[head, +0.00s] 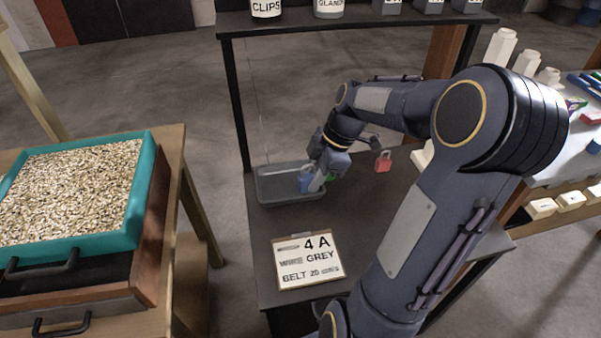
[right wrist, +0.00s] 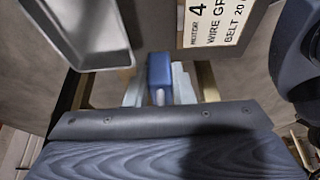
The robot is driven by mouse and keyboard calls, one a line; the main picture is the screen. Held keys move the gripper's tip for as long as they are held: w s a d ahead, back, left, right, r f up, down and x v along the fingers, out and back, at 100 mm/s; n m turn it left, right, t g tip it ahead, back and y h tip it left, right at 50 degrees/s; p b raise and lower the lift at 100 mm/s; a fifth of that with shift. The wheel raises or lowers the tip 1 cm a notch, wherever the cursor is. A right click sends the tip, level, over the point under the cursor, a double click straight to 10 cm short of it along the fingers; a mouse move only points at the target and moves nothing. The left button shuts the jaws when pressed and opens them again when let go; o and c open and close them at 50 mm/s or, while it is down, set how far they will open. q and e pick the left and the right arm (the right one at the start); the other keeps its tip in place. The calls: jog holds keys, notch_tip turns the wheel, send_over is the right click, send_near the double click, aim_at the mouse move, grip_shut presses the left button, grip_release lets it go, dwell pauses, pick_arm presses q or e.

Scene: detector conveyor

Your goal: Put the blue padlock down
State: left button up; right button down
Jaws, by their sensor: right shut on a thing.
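My right gripper (head: 316,184) is shut on the blue padlock (head: 306,178). In the right wrist view the padlock (right wrist: 160,68) sits between the two fingers of the gripper (right wrist: 159,88), its shackle toward the palm. In the head view the padlock overlaps the right end of the grey tray (head: 290,198). In the right wrist view the tray (right wrist: 118,62) lies to the left of the padlock. I cannot tell whether the padlock touches anything below it. A green thing (head: 329,178), partly hidden, shows just right of the gripper. My left gripper is out of view.
A red padlock (head: 383,161) stands on the dark table (head: 262,240) to the right. A sign reading 4 A (head: 307,260) lies at the front. A shelf (head: 340,22) with containers spans the back. A teal-rimmed tray of pellets (head: 145,190) stands on the left.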

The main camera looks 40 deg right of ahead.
jog(key=w+d+f+p, duration=0.2)
jog(key=w+d+f, duration=0.15)
jog(key=w, duration=0.55)
jog(key=p, duration=0.1)
send_over(288, 187)
jog(key=s+d, duration=0.1)
jog(key=s, duration=0.1)
jog(key=f, duration=0.4)
jog(key=shift+w+f, duration=0.25)
jog(key=shift+f, duration=0.15)
jog(key=shift+w+d+f, duration=0.2)
jog(key=shift+w+f, duration=0.35)
jog(key=shift+f, duration=0.2)
notch_tip(288, 187, down, 3)
jog(key=shift+p, duration=0.35)
jog(key=shift+f+b, duration=0.2)
jog(key=shift+b, duration=0.1)
jog(key=c, duration=1.3)
grip_release()
jog(key=shift+r, duration=0.1)
jog(key=shift+o, duration=0.2)
